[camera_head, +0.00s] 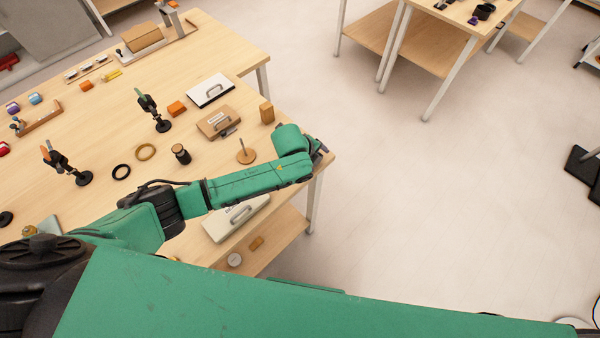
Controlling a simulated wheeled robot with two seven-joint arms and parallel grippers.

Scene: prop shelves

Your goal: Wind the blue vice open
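I cannot make out a blue vice anywhere in the head view. The only blue thing I see on the table is a small round piece (35,98) at the far left, too small to name as a vice. My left arm reaches in from the left across the table's front. Its end, with the dark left gripper (320,149), is at the table's right corner, mostly hidden behind the green wrist. I cannot tell whether its fingers are open or shut. My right gripper is not in view.
A lower shelf (283,240) shows below.

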